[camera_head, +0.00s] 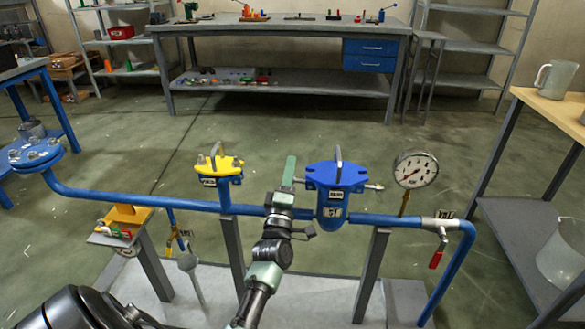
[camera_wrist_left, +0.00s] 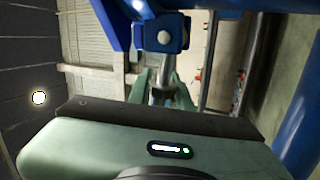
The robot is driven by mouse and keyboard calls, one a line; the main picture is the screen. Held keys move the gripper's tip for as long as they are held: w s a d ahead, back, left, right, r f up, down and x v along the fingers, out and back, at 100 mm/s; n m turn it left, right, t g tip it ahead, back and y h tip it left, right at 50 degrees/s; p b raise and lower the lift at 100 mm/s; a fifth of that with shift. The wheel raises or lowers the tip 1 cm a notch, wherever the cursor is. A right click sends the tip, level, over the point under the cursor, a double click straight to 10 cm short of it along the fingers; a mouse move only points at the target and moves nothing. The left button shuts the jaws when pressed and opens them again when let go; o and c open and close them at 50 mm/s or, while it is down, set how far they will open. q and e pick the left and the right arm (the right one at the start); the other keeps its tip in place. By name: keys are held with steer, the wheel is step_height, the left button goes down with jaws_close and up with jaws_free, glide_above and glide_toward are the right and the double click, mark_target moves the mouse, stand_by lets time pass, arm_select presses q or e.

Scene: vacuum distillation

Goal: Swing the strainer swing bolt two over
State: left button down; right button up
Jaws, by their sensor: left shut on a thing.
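The strainer (camera_head: 331,211) is a blue pot on the blue pipe, with a blue lid (camera_head: 337,174) and an upright grey handle. A grey swing bolt (camera_head: 374,187) sticks out sideways at the lid's right. My left gripper (camera_head: 290,176) is at the lid's left side. In the left wrist view its green fingers (camera_wrist_left: 163,96) are shut around a grey rod (camera_wrist_left: 162,90), which appears to be the left swing bolt. The rod meets a blue lug (camera_wrist_left: 163,34). In the head view the gripper hides most of that bolt. My right gripper is out of view.
A yellow-lidded vessel (camera_head: 220,165) stands left on the pipe (camera_head: 130,197). A pressure gauge (camera_head: 416,170) and a red-handled valve (camera_head: 437,255) are at the right. Grey posts (camera_head: 371,275) carry the pipe. A workbench (camera_head: 280,28) stands behind, beyond open floor.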

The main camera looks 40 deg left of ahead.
arm_select(q)
steer(key=n, duration=0.1)
steer(key=f+n+y, duration=0.1)
steer(key=n, duration=0.1)
steer(key=shift+s+a+f+g, duration=0.1)
steer(key=shift+a+g, duration=0.05)
steer(key=shift+g, duration=0.25)
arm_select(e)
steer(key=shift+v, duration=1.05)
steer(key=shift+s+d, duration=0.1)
arm_select(q)
steer(key=c, duration=1.5)
jaws_free()
steer(key=shift+c, duration=0.2)
steer(key=v, duration=0.7)
steer(key=shift+s+d+f, duration=0.25)
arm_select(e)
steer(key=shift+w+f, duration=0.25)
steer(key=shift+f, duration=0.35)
